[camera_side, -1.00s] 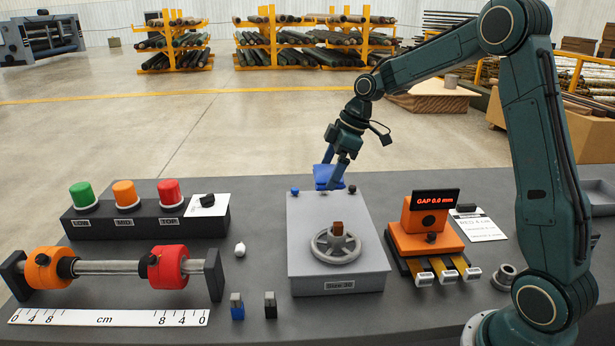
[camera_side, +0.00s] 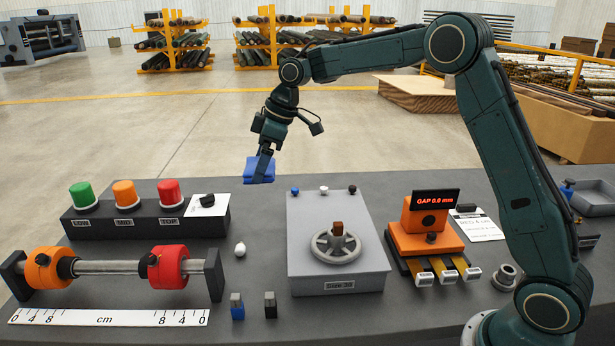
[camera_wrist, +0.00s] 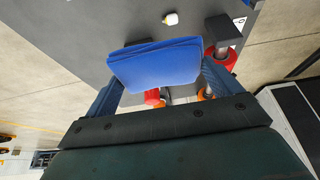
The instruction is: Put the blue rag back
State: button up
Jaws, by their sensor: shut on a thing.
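The blue rag (camera_side: 258,169) is a folded blue cloth, held in the air above the far part of the dark bench. My gripper (camera_side: 264,160) is shut on it, between the row of coloured buttons and the grey block with the handwheel. In the wrist view the rag (camera_wrist: 155,64) spans the space between the two fingers of my gripper (camera_wrist: 158,82). It hides part of the bench behind it there.
A button box (camera_side: 140,222) with green, orange and red buttons stands at left. The grey block (camera_side: 335,278) with a handwheel (camera_side: 336,246) is at centre. An orange gauge (camera_side: 425,229) reads "GAP 0.0 mm". A grey tray (camera_side: 594,203) lies at the far right.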

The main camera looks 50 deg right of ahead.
notch_tip(320, 180, down, 15)
jog(key=shift+f, duration=0.2)
dwell(0.3)
jog(key=shift+f, duration=0.15)
jog(key=shift+f, duration=2)
jog(key=shift+f, duration=0.1)
jog(key=o, duration=0.7)
